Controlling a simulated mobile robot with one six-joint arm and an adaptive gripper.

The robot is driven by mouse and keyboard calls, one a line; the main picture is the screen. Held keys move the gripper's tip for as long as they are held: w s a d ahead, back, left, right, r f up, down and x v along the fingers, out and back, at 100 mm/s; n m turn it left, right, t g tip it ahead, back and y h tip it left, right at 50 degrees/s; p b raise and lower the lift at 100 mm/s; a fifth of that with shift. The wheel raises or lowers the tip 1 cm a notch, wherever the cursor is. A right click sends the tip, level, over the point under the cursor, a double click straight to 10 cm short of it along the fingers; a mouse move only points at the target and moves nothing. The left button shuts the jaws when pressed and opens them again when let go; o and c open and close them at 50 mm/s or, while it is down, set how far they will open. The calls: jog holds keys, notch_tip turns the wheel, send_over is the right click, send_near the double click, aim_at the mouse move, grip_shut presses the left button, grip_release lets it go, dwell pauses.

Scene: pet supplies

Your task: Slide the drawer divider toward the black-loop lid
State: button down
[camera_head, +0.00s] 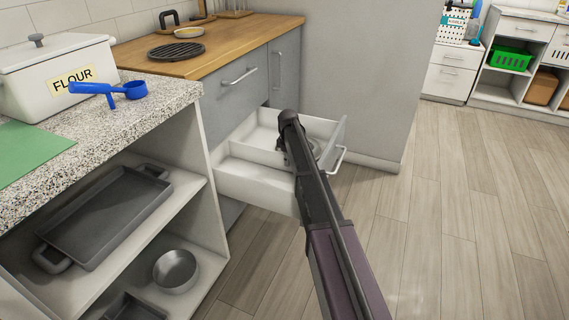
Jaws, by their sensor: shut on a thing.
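The white drawer (245,186) is pulled out of the grey cabinet. A low white divider (254,154) runs inside it, splitting the space into a far and a near part. My gripper (284,146) is down inside the drawer at the divider's right part, shut on it; my dark arm hides most of the fingers and the contact. A round grey metallic thing (317,146) shows partly beside my arm near the drawer front; it may be the lid, but its black loop cannot be made out.
The drawer front has a metal handle (338,160). An open shelf below holds a dark tray (105,215). Wooden floor (450,220) is clear at right.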

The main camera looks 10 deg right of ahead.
jog(key=c, duration=0.7)
grip_release()
